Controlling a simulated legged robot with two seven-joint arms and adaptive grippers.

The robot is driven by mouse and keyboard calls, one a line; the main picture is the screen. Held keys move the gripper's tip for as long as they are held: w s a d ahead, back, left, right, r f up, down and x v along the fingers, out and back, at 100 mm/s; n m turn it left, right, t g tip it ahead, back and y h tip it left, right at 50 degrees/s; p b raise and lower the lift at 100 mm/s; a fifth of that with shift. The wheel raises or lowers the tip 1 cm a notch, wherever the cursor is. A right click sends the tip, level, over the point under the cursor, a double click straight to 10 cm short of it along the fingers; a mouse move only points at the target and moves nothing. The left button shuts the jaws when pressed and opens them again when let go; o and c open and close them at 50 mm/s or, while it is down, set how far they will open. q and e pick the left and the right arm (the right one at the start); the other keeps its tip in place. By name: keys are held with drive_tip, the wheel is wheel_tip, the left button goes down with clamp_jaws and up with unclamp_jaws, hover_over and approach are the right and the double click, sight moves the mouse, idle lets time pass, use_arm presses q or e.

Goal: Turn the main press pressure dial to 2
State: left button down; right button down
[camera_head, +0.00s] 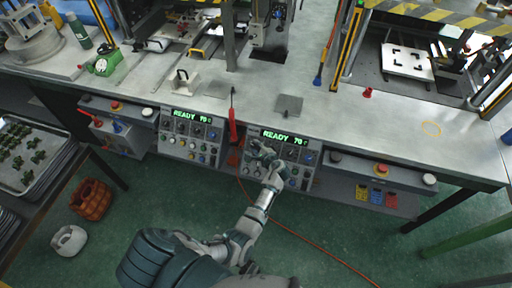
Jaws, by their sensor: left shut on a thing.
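Two grey control panels hang on the front of the bench, each with a green READY display and rows of small knobs and buttons. The left panel (188,138) is clear of my arm. My right gripper is not in view.
A red-handled tool (233,122) hangs between the panels, with an orange hose running to the floor. The metal bench top (330,112) lies above the panels. Red and white buttons (381,170) sit to the right. A tray of green parts (30,155) stands at the left.

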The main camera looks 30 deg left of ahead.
use_arm(q)
drive_tip(key=shift+s+f, duration=0.1)
drive_tip(key=shift+f, duration=0.05)
drive_tip(key=c, duration=0.8)
unclamp_jaws()
drive_tip(key=shift+c, duration=0.2)
drive_tip(key=v, duration=1.2)
